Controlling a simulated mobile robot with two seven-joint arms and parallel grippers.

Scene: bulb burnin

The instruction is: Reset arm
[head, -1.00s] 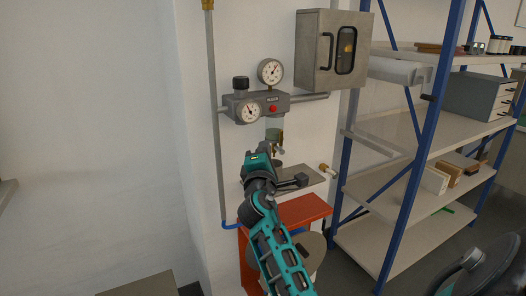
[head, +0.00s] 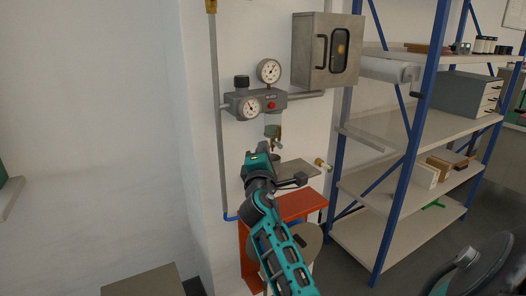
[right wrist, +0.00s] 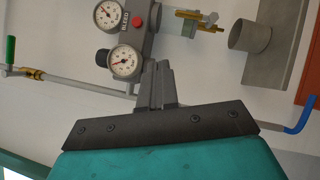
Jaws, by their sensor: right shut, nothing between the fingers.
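My right gripper (head: 263,153) reaches up from the bottom of the head view, in front of the wall. In the right wrist view its fingers (right wrist: 156,72) are together with nothing between them. They point toward the grey gauge unit (head: 255,104), which also shows in that wrist view (right wrist: 141,45) with two white dials and a red button. I cannot see any contact between the fingers and the unit. My left gripper is not in view.
A grey cabinet (head: 328,48) hangs at the upper right of the gauge unit. A small grey shelf (head: 300,170) and an orange stand (head: 300,205) are near my right arm. A blue-framed rack (head: 416,140) stands to the right. Plain wall lies at left.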

